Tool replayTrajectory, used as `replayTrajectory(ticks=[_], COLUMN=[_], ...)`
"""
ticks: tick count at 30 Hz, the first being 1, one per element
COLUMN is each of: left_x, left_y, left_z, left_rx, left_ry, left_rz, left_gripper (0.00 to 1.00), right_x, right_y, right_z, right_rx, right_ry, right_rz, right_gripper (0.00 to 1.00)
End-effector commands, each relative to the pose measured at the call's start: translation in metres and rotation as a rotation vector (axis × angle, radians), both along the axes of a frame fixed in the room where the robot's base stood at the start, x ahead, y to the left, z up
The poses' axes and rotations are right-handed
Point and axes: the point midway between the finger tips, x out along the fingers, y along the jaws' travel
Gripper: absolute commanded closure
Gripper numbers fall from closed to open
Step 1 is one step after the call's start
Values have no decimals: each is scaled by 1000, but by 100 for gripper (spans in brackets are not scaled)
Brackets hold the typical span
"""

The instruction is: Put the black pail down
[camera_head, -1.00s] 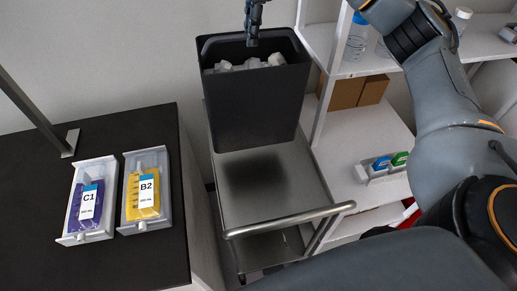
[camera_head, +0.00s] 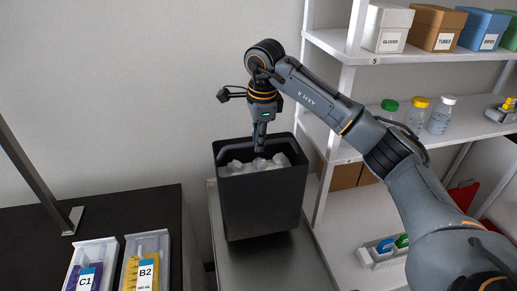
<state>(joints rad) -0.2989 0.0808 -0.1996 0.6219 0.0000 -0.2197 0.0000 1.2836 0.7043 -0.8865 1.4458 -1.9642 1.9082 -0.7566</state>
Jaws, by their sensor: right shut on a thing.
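The black pail (camera_head: 262,203) is an open dark bin with white crumpled items (camera_head: 255,165) inside. In the head view it is upright over the metal cart (camera_head: 290,262), close to the cart's top. I cannot tell for sure whether its base touches the cart. My right gripper (camera_head: 259,148) points down at the pail's top and is shut on the pail's handle or rim; the exact grip is partly hidden. My left gripper is out of view.
A black table (camera_head: 120,212) at left bears trays with a purple C1 bag (camera_head: 84,276) and a yellow B2 bag (camera_head: 140,272). A white shelf (camera_head: 340,95) with boxes and bottles stands right of the cart. The cart's front top is bare.

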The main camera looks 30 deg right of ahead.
Motion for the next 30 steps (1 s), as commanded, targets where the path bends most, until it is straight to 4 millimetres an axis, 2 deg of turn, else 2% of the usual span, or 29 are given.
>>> replayTrajectory(ticks=[8, 12, 15, 26, 27, 30], left_x=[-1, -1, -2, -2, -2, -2], left_y=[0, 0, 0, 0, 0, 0], left_z=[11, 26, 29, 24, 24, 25], left_rx=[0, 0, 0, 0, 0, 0], left_ry=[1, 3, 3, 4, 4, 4], left_rz=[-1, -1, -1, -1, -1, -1], left_gripper=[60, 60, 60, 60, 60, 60], right_x=[16, 15, 16, 17, 16, 16], right_y=[-8, -8, -8, -8, -8, -8], right_z=[-20, -39, -49, -55, -56, -55], right_rx=[0, 0, 0, -1, 0, 0], right_ry=[2, 4, 0, -2, -1, -1], right_rz=[-2, 2, 2, 1, 1, 1], right_gripper=[100, 100, 100, 100, 86, 66])
